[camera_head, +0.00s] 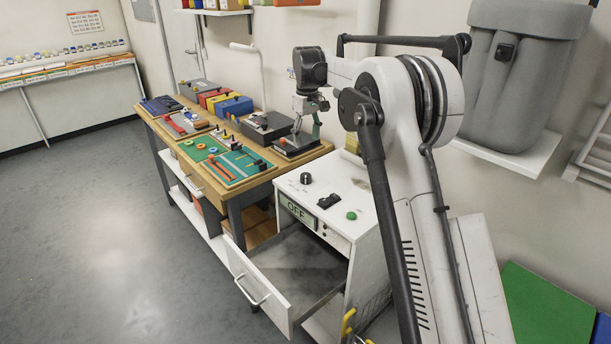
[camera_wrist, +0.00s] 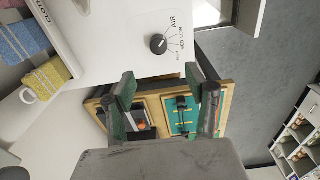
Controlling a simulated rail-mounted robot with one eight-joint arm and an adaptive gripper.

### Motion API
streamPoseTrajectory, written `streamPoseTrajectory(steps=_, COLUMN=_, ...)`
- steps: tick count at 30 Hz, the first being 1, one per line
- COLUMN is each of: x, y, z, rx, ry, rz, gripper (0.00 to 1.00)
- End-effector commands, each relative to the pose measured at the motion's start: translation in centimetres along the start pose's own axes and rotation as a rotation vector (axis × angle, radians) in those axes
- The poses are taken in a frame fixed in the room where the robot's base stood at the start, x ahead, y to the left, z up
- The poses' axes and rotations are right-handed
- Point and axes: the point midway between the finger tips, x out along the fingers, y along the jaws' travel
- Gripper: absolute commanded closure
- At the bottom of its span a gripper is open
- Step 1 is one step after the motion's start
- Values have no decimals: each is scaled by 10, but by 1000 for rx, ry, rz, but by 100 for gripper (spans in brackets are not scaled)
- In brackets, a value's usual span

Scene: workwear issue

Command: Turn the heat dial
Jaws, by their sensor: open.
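The heat dial is a round black knob (camera_wrist: 158,44) on a white panel in the wrist view, ringed by tick marks and the words AIR, LOW, MED and HIGH. I cannot tell exactly which mark it points to. In the head view the dial (camera_head: 306,178) sits on the top of a white machine (camera_head: 348,193), whose display reads OFF. My gripper (camera_wrist: 164,90) is open and empty, its two fingers apart. The dial lies beyond the fingertips, between their lines, not touching them. In the head view my gripper is up behind the dial, over the bench end.
A black switch (camera_head: 329,201) and a green button (camera_head: 351,215) share the machine's top. Its drawer (camera_head: 262,296) stands open and looks empty. A wooden bench (camera_head: 262,180) with tools, mats and coloured boxes adjoins it. Folded towels (camera_wrist: 22,40) show in the wrist view.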

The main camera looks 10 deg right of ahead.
Motion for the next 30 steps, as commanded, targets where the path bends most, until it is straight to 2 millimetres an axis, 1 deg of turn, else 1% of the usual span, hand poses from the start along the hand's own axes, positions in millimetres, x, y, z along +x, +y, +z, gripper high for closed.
streamPoseTrajectory(steps=1, x=7, y=2, z=-5, rx=-6, ry=-8, rz=-4, gripper=49)
streamPoseTrajectory(steps=4, x=16, y=5, z=-10, rx=-16, ry=-18, rz=-10, gripper=49)
streamPoseTrajectory(steps=8, x=24, y=6, z=-12, rx=-22, ry=-24, rz=-13, gripper=49)
streamPoseTrajectory(steps=13, x=42, y=6, z=-12, rx=-22, ry=-24, rz=-13, gripper=49)
streamPoseTrajectory(steps=24, x=109, y=5, z=-10, rx=-22, ry=-24, rz=-13, gripper=49)
streamPoseTrajectory(steps=30, x=140, y=5, z=-9, rx=-22, ry=-24, rz=-13, gripper=49)
